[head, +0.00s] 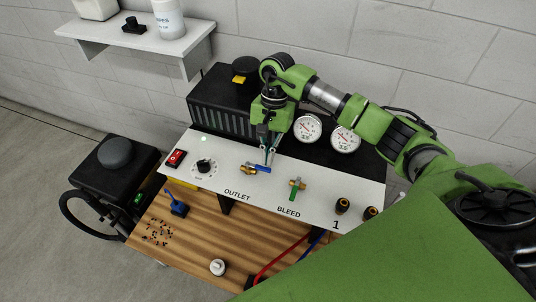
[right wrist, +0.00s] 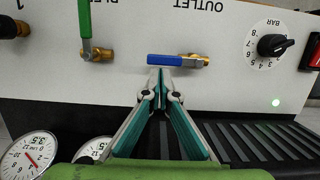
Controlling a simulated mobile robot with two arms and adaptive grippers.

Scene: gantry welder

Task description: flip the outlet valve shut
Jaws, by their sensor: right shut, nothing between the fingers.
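The outlet valve has a brass body (head: 247,170) and a blue lever (head: 262,169) on the white panel (head: 225,181), above the word OUTLET. In the right wrist view, which is upside down, the blue lever (right wrist: 177,60) lies level, and the brass body (right wrist: 201,61) shows at its right end. My right gripper (head: 267,150) reaches down to the lever. In the right wrist view its closed fingertips (right wrist: 164,72) are at the lever's edge, beside it, not around it; I cannot tell whether they touch. It holds nothing. My left gripper is not in view.
The bleed valve with its green lever (head: 295,189) is right of the outlet valve. A black knob (head: 204,165) and a red switch (head: 176,157) are to the left. Two gauges (head: 308,127) stand behind, near my right arm. A wooden bench (head: 200,232) lies in front.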

